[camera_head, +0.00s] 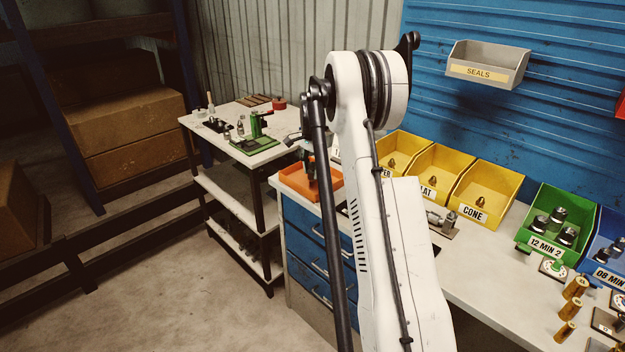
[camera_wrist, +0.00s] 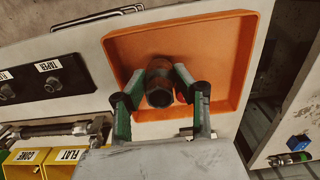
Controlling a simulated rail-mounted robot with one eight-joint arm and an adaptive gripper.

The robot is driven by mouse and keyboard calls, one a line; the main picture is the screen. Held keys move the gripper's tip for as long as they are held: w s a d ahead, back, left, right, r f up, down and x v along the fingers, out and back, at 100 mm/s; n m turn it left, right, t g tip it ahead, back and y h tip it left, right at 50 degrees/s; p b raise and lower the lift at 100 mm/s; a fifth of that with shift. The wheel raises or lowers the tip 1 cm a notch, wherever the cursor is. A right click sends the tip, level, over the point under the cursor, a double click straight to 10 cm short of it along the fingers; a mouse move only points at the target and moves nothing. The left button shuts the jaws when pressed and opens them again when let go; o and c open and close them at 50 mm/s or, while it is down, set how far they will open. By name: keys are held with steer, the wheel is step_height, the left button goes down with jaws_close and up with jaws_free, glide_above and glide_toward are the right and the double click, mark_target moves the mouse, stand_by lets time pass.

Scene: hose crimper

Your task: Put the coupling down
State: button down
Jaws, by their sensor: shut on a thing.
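The coupling (camera_wrist: 160,94) is a dark, round metal piece with an open bore facing the camera in the wrist view. My gripper (camera_wrist: 161,82) is shut on it, with a green-padded finger on each side. The coupling is over the inside of the orange tray (camera_wrist: 225,42); I cannot tell whether it touches the tray floor. In the head view the orange tray (camera_head: 331,190) sits at the bench's far left end, with my gripper (camera_head: 310,168) at it. The coupling is not clearly visible there.
Yellow bins (camera_head: 481,193), a green bin (camera_head: 561,221) and a blue bin line the bench's back. A black plate marked TAPER (camera_wrist: 51,82) lies beside the tray. A side table (camera_head: 216,125) with a green tool (camera_head: 257,137) stands further left. The tray is otherwise mostly empty.

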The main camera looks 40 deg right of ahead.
mark_target(313, 179)
steer(key=shift+f, duration=2.05)
steer(key=shift+f, duration=0.15)
steer(key=c, duration=1.3)
jaws_free()
steer(key=shift+c, duration=0.2)
